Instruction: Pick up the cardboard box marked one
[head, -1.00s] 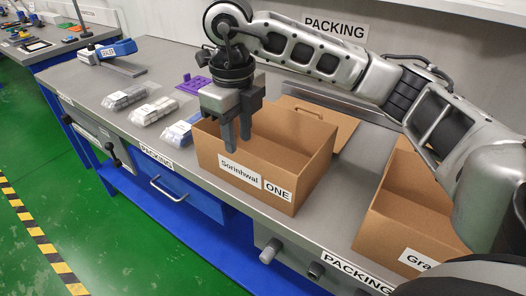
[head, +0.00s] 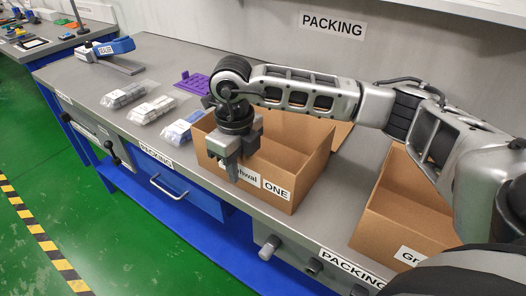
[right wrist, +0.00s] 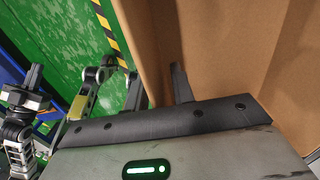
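The cardboard box marked ONE (head: 303,165) stands open-topped on the grey bench, its front label partly hidden by my right gripper. My right gripper (head: 241,176) points down at the box's front wall, near its left corner. In the right wrist view its two fingers (right wrist: 158,90) stand apart, with cardboard (right wrist: 220,50) between and beyond them. The fingers appear to straddle the wall, and I see no clear grip. My left gripper is not in the head view; what seems to be it (right wrist: 28,88) shows small at the left of the right wrist view.
A second open box (head: 400,215), label partly hidden, stands to the right. Several bagged grey and blue parts (head: 153,109) and a purple rack (head: 193,83) lie to the left. A blue sealer (head: 113,47) stands farther back. The bench front edge is close to the box.

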